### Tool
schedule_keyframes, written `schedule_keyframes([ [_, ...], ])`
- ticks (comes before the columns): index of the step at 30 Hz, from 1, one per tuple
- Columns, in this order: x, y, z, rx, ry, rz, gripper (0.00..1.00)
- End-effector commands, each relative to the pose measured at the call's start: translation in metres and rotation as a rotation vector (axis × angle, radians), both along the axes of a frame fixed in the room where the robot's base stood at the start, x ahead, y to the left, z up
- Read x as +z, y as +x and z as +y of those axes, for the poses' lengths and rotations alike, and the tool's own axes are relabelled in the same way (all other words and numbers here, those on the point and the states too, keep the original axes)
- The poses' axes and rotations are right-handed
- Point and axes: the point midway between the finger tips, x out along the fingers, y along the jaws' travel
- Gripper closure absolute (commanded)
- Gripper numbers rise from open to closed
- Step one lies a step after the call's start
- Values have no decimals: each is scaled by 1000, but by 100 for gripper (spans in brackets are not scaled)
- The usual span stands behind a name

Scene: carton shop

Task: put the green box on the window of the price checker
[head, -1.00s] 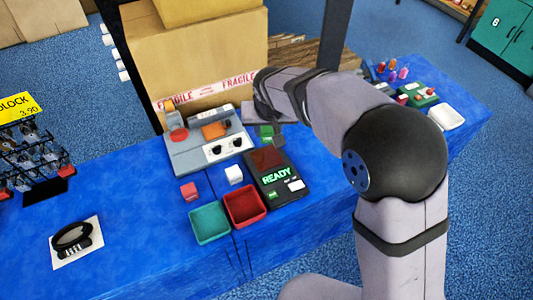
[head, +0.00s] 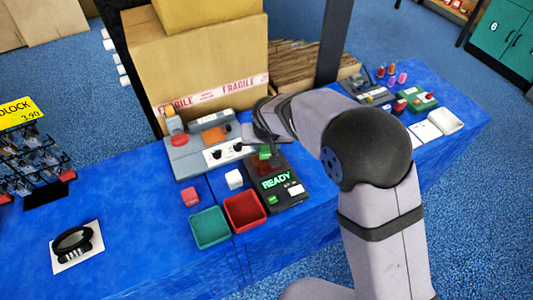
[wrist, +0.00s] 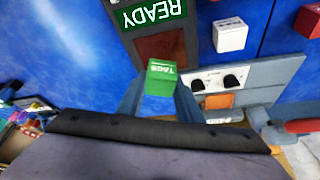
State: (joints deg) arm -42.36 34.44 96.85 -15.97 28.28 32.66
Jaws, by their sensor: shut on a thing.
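The green box (wrist: 161,78), lettered TAGS, is between the two fingers of my gripper (wrist: 160,92), which is shut on it. In the head view the green box (head: 265,152) shows just below my gripper (head: 266,140), at the back end of the price checker. The price checker (head: 291,203) is a black device with a lit READY display. Its window (head: 268,165) is a dark red pane behind the display. In the wrist view the window (wrist: 160,46) lies just beyond the box, which overlaps its near edge. The height of the gap between them is hard to judge.
A grey machine (head: 183,163) with a red button and dark knobs stands left of my gripper. A white cube (head: 234,178), a red cube (head: 190,196), a green tray (head: 196,236) and a red tray (head: 232,216) are left of the checker. Large cartons (head: 200,65) stand behind.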

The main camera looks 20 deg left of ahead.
Motion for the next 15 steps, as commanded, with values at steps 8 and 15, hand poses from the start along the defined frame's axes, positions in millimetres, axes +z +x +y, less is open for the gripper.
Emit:
schedule_keyframes([
  [8,-30,-1,-1,1,-3,3,90],
  [15,-36,0,0,0,1,0,90],
])
